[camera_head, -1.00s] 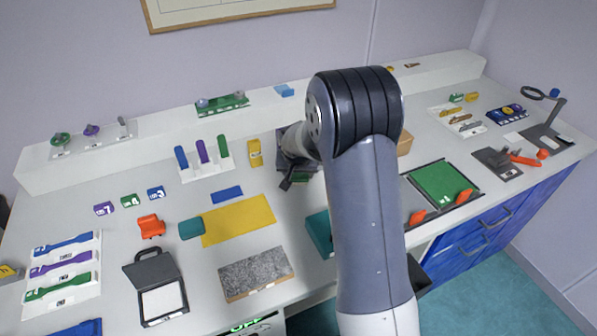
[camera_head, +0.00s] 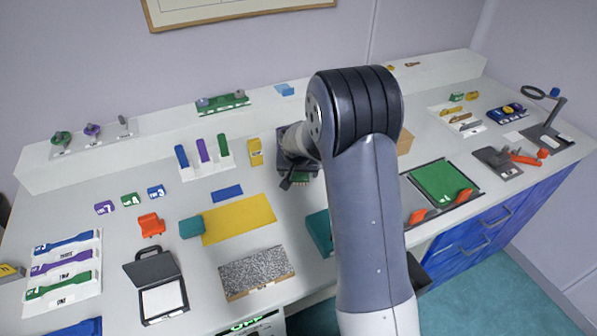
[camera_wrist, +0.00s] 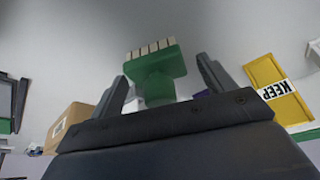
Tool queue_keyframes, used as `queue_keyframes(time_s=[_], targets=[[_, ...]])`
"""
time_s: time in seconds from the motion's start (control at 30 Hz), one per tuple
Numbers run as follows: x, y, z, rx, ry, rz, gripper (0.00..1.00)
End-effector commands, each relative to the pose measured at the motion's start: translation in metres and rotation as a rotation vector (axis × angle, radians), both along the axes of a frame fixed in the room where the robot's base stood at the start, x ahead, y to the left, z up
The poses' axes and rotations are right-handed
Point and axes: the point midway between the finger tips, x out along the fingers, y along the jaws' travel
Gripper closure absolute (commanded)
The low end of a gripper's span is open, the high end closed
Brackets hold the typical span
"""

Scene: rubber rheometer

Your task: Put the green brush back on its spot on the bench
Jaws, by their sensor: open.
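The green brush (camera_wrist: 155,78) shows in the wrist view, with a row of pale bristles along its far edge and a narrower body towards me. My gripper (camera_wrist: 162,72) is open, with one dark finger on each side of the brush's narrow part. I see a gap on each side, and cannot tell whether either finger touches it. In the head view my gripper (camera_head: 293,180) is low over the bench behind my arm, with a bit of green beside it. The brush's lower end is hidden behind the gripper body.
A yellow block marked KEEP (camera_wrist: 278,90) lies right of the brush in the wrist view. A cardboard-coloured box (camera_wrist: 72,122) is at left. In the head view, a yellow mat (camera_head: 238,219) and teal block (camera_head: 319,232) lie nearer. A rack of coloured pieces (camera_head: 207,168) stands left.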

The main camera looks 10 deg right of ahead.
Motion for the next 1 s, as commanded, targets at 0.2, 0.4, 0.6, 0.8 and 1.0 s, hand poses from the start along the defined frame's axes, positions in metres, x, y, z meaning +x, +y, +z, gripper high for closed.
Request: queue_keyframes(time_s=[0.2, 0.4, 0.6, 0.8, 1.0], targets=[[-0.011, 0.003, 0.029, -0.001, -0.005, 0.001, 0.23], [-0.027, 0.009, 0.066, 0.0, -0.005, 0.001, 0.23], [-0.04, 0.012, 0.095, -0.001, -0.004, 0.001, 0.23], [-0.046, 0.014, 0.109, 0.0, -0.001, 0.0, 0.23], [-0.047, 0.014, 0.11, 0.0, 0.0, 0.0, 0.23]])
